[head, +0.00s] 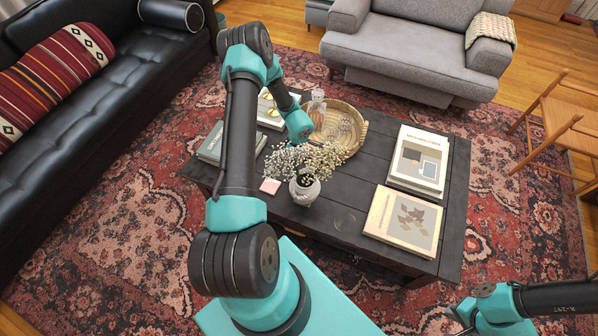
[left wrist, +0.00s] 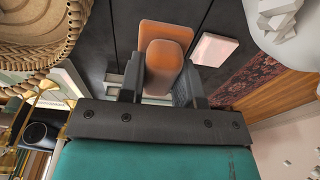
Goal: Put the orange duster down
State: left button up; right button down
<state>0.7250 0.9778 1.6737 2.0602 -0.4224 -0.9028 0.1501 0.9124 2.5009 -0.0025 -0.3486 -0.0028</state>
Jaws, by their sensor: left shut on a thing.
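The orange duster (left wrist: 166,52) is between the fingers of my left gripper (left wrist: 160,85) in the left wrist view, and the gripper is shut on it. The duster's wider part lies beyond its rounded near part, over the dark tabletop. I cannot tell whether it touches the table. In the head view my left arm reaches over the coffee table (head: 335,212), and the arm hides the duster. My right gripper (head: 464,316) is at the lower right corner of the head view, away from the table; its fingers are too unclear to read.
Close to the duster are a pale pink square (left wrist: 213,49), a wicker tray (head: 363,137) and a white vase of small flowers (head: 305,191). Books (head: 403,219) lie on the right of the table, more (head: 212,150) on the left.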

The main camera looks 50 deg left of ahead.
pick_arm(q)
jog(key=shift+f, duration=0.1)
jog(key=shift+f, duration=3.05)
jog(key=shift+f, duration=0.1)
jog(key=shift+f, duration=1.75)
jog(key=shift+f, duration=0.15)
jog(key=o, duration=1.1)
jog(key=shift+c, duration=0.2)
jog(key=r, duration=0.4)
jog(key=d+r, duration=0.1)
jog(key=r, duration=0.7)
jog(key=shift+w+d+r, duration=0.1)
jog(key=shift+w+d, duration=0.05)
jog(key=shift+w, duration=0.1)
